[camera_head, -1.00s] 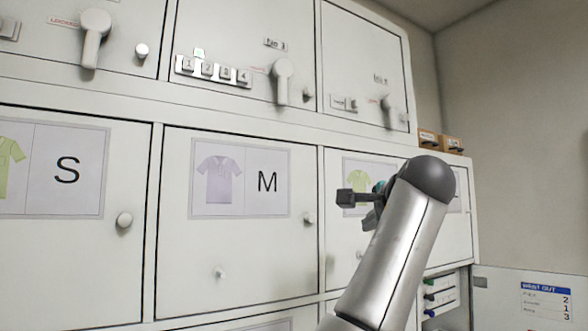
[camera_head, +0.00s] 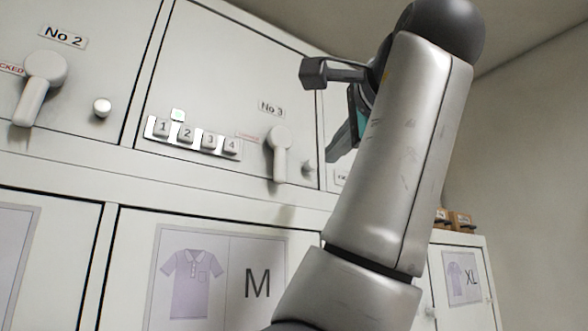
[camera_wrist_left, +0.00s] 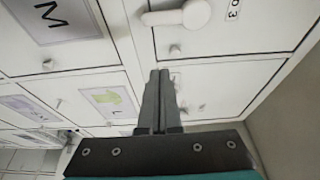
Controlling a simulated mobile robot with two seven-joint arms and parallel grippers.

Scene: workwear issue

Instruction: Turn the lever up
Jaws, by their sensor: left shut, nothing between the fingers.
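A pale lever (camera_head: 279,150) hangs down from its round hub on the door marked No 3; it also shows in the left wrist view (camera_wrist_left: 190,15). Another lever (camera_head: 42,88) points down, slightly left, on the No 2 door. My left gripper (camera_head: 334,154) is in front of the cabinet, right of the No 3 lever, partly hidden behind my own arm. In the left wrist view its fingers (camera_wrist_left: 160,75) are pressed together and empty, apart from the No 3 lever. The door right of No 3 is mostly covered by my arm in the head view. My right gripper is out of view.
A numbered button strip (camera_head: 190,135) with a green light above it sits left of the No 3 lever. Round knobs (camera_head: 309,168) (camera_head: 102,107) stick out beside the levers. Shirt-labelled doors (camera_head: 215,280) lie below. Small brown boxes (camera_head: 461,221) stand at right.

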